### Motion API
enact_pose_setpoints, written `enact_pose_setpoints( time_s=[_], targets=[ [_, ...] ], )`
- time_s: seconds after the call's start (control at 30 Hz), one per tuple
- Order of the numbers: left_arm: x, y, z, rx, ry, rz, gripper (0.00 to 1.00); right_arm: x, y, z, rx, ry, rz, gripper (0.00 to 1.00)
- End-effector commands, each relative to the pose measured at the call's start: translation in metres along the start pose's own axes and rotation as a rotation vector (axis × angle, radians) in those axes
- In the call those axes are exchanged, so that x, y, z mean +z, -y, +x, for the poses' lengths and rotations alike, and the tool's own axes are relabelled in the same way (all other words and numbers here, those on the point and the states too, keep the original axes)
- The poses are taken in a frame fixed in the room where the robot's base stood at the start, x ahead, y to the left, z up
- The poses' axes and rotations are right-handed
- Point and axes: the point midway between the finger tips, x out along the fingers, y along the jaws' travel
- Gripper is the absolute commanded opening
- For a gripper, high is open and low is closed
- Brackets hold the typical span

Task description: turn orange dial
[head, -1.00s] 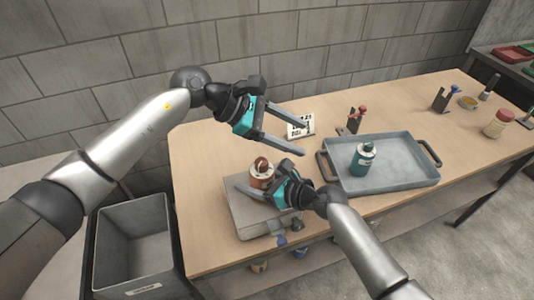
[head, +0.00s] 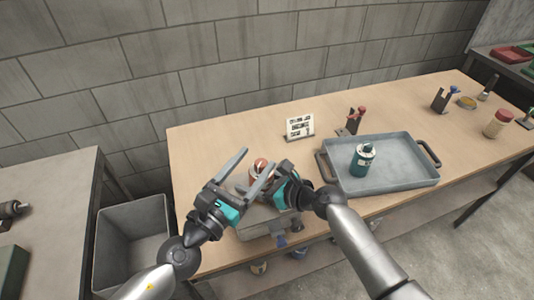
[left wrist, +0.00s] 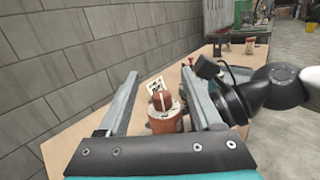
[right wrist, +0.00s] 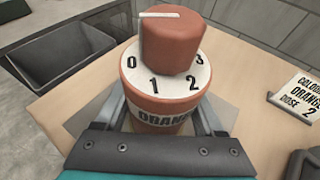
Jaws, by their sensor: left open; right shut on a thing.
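The orange canister (head: 262,164) stands on a grey plate (head: 256,231), partly hidden by my grippers in the head view. Its orange dial (right wrist: 172,40) is on top, above a white ring marked 0, 1, 2, 3. The dial's white line runs down its left side, near the 0, in the right wrist view. My right gripper (right wrist: 160,112) is shut on the canister's body. My left gripper (head: 259,159) is open, and the dial (left wrist: 161,101) shows between its fingers in the left wrist view; I see no contact. A card (right wrist: 302,98) reads colour orange, dose 2.
A grey tray (head: 405,182) holding a teal bottle (head: 362,158) lies right of the canister. A small stand with a red-topped item (head: 354,119) is behind the tray. A grey bin (head: 134,220) stands left of the table. The table's back left is clear.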

Motion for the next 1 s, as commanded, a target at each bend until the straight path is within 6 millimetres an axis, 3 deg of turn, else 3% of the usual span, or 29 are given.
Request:
enact_pose_setpoints(
  time_s=[0.2, 0.4, 1.0],
  targets=[
    [-0.029, 0.005, -0.038, 0.075, -0.06, -0.06, 0.67, -0.001, 0.0, 0.0, 0.001, -0.002, 0.0, 0.07],
    [-0.038, 0.006, -0.048, 0.098, -0.078, -0.082, 0.67, -0.001, 0.0, 0.0, 0.001, -0.002, 0.0, 0.07],
    [-0.042, 0.001, 0.009, 0.101, -0.077, -0.085, 0.67, -0.001, 0.0, 0.0, 0.001, -0.002, 0.0, 0.07]
  ],
)
